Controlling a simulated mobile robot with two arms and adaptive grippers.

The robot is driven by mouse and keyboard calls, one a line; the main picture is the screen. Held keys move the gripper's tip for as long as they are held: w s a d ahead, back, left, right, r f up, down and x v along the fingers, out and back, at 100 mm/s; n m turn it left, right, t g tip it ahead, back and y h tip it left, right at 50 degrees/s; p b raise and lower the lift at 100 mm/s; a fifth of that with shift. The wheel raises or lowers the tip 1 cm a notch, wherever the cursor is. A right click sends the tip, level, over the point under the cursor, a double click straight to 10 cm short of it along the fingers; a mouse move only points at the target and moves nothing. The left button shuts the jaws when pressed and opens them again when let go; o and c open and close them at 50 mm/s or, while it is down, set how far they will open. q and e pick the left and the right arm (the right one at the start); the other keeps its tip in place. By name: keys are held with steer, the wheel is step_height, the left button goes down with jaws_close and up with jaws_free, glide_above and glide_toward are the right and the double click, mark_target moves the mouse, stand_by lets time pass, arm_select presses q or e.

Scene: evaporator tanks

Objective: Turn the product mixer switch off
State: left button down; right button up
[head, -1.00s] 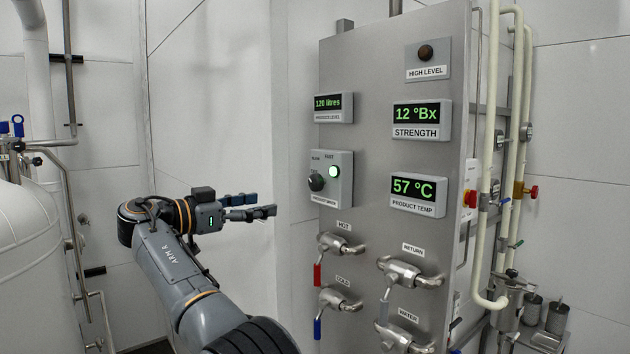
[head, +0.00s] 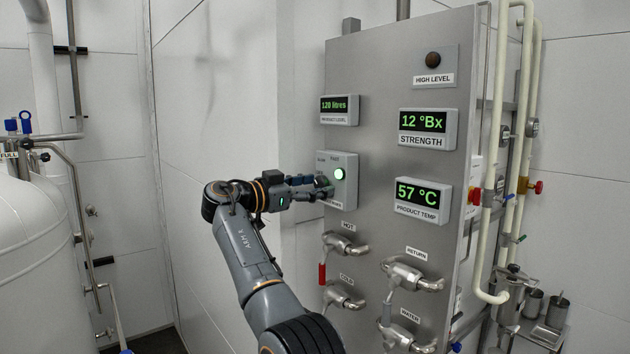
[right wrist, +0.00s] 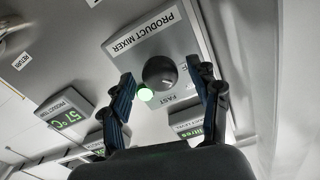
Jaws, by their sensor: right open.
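The product mixer box (head: 350,183) is a grey panel box with a lit green lamp (head: 339,174), mounted on the left part of the steel panel. In the right wrist view the box (right wrist: 143,48) shows its PRODUCT MIXER label and a round black switch knob (right wrist: 160,72), with the green lamp (right wrist: 145,95) beside it. My right gripper (head: 322,186) is at the front of the box and covers the knob in the head view. In the right wrist view its fingers (right wrist: 165,95) are open on either side of the knob, with gaps visible. My left gripper is not in view.
The strength display (head: 425,122) and product temp display (head: 422,196) are to the right of the box, and the product level display (head: 339,108) is above it. Hot (head: 343,243) and cold (head: 342,295) valves stick out below. A white tank (head: 32,270) stands at the left.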

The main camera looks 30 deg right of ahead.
steer(key=shift+d, duration=0.3)
steer(key=shift+c, duration=0.3)
steer(key=c, duration=1.1)
steer(key=n, duration=0.4)
steer(key=shift+n+p, duration=0.3)
steer(key=shift+p, duration=0.05)
steer(key=n, duration=0.4)
steer(key=shift+n, duration=0.3)
